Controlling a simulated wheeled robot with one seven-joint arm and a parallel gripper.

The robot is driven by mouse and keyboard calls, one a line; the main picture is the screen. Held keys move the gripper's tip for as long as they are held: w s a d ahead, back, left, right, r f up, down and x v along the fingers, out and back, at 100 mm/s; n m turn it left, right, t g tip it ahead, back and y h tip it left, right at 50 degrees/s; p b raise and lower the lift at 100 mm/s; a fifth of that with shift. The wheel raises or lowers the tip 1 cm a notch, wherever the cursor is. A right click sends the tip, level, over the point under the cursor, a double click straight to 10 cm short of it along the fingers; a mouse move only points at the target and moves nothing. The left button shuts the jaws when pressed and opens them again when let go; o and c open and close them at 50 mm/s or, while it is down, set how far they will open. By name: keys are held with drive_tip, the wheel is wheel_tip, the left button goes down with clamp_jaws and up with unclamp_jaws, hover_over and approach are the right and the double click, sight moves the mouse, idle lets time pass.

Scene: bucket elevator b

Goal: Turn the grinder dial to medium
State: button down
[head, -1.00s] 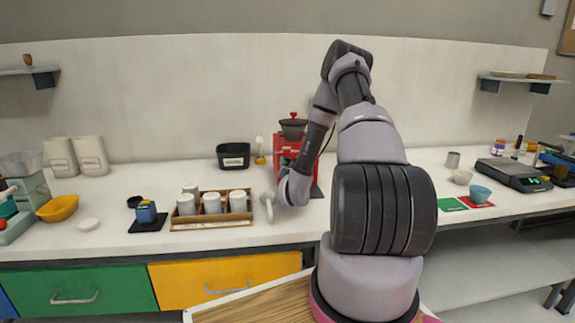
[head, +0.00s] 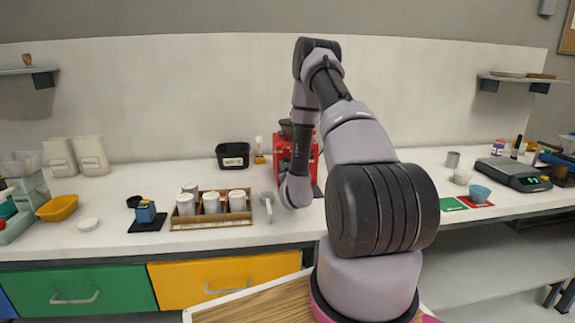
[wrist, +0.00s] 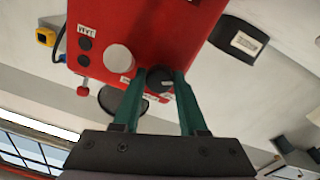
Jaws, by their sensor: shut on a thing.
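The red grinder (head: 313,152) stands at the back of the white counter, partly hidden by my arm in the head view. In the wrist view its red front face (wrist: 150,25) fills the upper middle, seen tilted. The small black dial (wrist: 160,79) with a light pointer mark sits near the edge of that face. My gripper (wrist: 157,82) has its two green fingers on either side of the dial and is shut on it. A larger silver round knob (wrist: 118,58) is beside the left finger. Small white labels near the dial are too blurred to read.
A black labelled bin (head: 233,155) stands left of the grinder. A wooden tray with white canisters (head: 212,222) is at the front left. A blue cup (head: 480,194) and a scale (head: 513,174) are to the right. Counter between grinder and cup is clear.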

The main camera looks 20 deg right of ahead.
drive_tip(key=shift+n, duration=0.3)
idle(0.4)
drive_tip(key=c, duration=0.7)
unclamp_jaws()
drive_tip(key=shift+c, duration=0.2)
drive_tip(key=shift+s, duration=0.15)
drive_tip(key=v, duration=1)
drive_tip(key=shift+s, duration=0.3)
